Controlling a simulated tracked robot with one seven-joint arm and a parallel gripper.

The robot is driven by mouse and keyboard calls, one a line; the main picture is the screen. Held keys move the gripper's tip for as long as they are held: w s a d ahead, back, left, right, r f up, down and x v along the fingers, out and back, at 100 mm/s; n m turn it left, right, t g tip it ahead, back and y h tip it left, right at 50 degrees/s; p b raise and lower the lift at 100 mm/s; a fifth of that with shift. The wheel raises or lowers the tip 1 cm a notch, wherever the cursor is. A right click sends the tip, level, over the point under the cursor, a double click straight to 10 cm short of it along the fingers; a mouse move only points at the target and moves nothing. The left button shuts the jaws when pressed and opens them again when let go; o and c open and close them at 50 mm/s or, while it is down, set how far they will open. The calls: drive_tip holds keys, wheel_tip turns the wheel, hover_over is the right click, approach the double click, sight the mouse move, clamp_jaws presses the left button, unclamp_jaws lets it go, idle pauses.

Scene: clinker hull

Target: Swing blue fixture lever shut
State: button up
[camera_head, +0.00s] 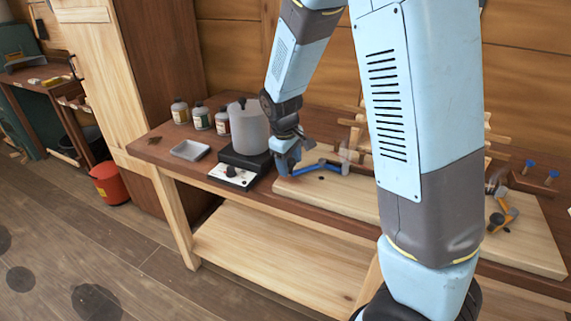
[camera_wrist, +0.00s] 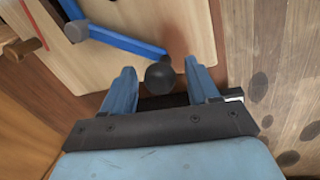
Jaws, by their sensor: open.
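The blue lever (camera_head: 312,169) lies low over a pale wooden board (camera_head: 350,198) on the bench. In the wrist view the blue lever (camera_wrist: 120,41) runs from the upper left, by a grey cylindrical post (camera_wrist: 76,31), to a black ball knob (camera_wrist: 160,77). My gripper (camera_wrist: 162,80) is open, with one blue finger on each side of the knob and a visible gap to each. In the head view my gripper (camera_head: 288,163) is at the lever's left end, and the knob cannot be made out there.
A black device with a white container (camera_head: 248,128) stands close left of my gripper. Several bottles (camera_head: 201,117) and a grey tray (camera_head: 190,150) are farther left. An orange lever (camera_head: 505,214) and blue-headed pegs (camera_head: 552,175) are on the right. My arm hides the board's middle.

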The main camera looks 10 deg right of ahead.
drive_tip(key=shift+f, duration=0.35)
drive_tip(key=shift+w, duration=0.1)
clamp_jaws()
idle(0.3)
